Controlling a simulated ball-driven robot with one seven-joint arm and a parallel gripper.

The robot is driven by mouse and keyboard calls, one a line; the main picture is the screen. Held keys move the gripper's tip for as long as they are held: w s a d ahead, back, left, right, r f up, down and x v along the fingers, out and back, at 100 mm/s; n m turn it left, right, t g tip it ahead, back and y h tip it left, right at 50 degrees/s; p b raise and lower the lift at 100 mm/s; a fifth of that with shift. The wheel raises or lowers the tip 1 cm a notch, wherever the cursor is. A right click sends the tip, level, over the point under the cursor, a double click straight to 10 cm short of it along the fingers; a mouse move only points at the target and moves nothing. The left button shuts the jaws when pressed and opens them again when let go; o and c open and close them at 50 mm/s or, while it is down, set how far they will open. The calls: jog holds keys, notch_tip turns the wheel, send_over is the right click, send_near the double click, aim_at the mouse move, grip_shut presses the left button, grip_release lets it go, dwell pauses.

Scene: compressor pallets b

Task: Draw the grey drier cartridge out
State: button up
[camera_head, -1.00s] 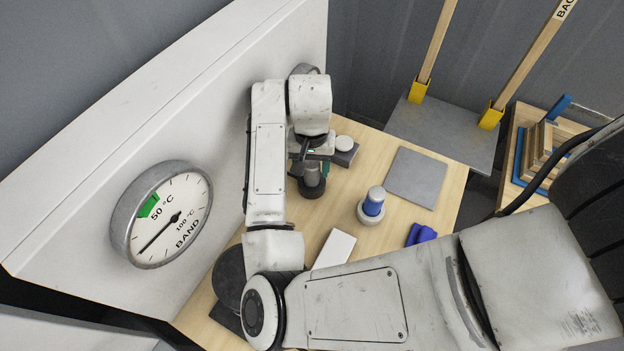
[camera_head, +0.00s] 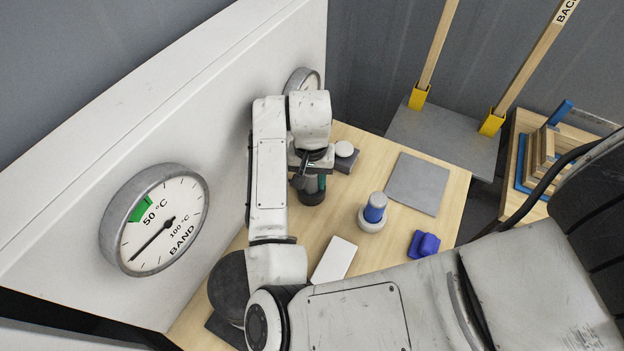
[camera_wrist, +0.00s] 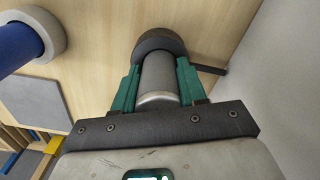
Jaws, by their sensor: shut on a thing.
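The grey drier cartridge (camera_wrist: 159,80) is a smooth grey cylinder between the two green fingers of my gripper (camera_wrist: 158,74) in the wrist view. The fingers are shut on its sides. Its far end sits in a dark round collar (camera_wrist: 160,43), which hides that end. In the head view my gripper (camera_head: 312,181) is low over the bench beside the white panel, with the dark collar (camera_head: 312,197) just below it. The cartridge is mostly hidden there by my arm.
A blue cylinder (camera_head: 374,209) stands in a pale ring to the right on the wooden bench (camera_head: 320,222). A grey plate (camera_head: 418,183), a white block (camera_head: 335,259) and a blue object (camera_head: 423,243) lie nearby. A gauge (camera_head: 160,220) is on the white panel (camera_head: 225,110).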

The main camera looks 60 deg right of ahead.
jog(key=o, duration=0.4)
jog(key=shift+c, duration=0.2)
jog(key=c, duration=0.6)
jog(key=shift+o, duration=0.2)
jog(key=shift+r+p, duration=0.7)
jog(key=shift+r+p, duration=2.65)
jog(key=shift+r, duration=0.25)
